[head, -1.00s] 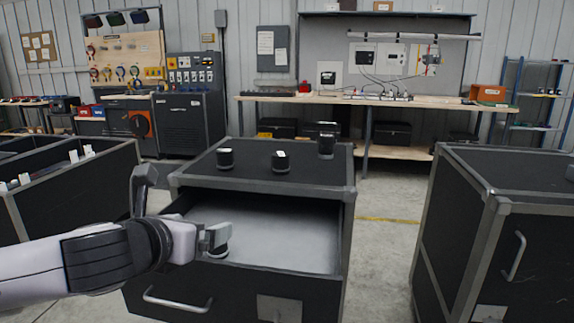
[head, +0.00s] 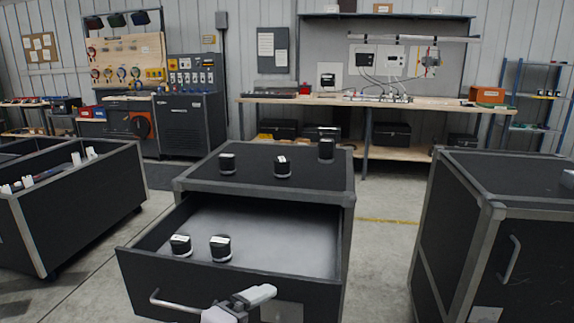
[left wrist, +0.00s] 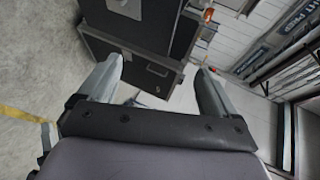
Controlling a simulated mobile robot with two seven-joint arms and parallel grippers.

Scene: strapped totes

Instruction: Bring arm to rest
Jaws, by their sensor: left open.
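My left gripper (head: 262,294) is low in the head view, in front of the open drawer's front panel (head: 205,284). In the left wrist view my left gripper (left wrist: 160,78) has its two fingers spread with nothing between them. Two black cylinders with white labels, a left one (head: 181,246) and a right one (head: 220,249), stand inside the drawer near its front wall. Three more black cylinders (head: 227,164) (head: 282,167) (head: 326,151) stand on top of the black case (head: 250,185). My right gripper is in neither view.
A second black case (head: 455,215) stands at the right, with clear floor (head: 385,245) between. An open black tote (head: 85,205) with white-tipped items is at the left. A workbench (head: 400,104) runs along the back wall.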

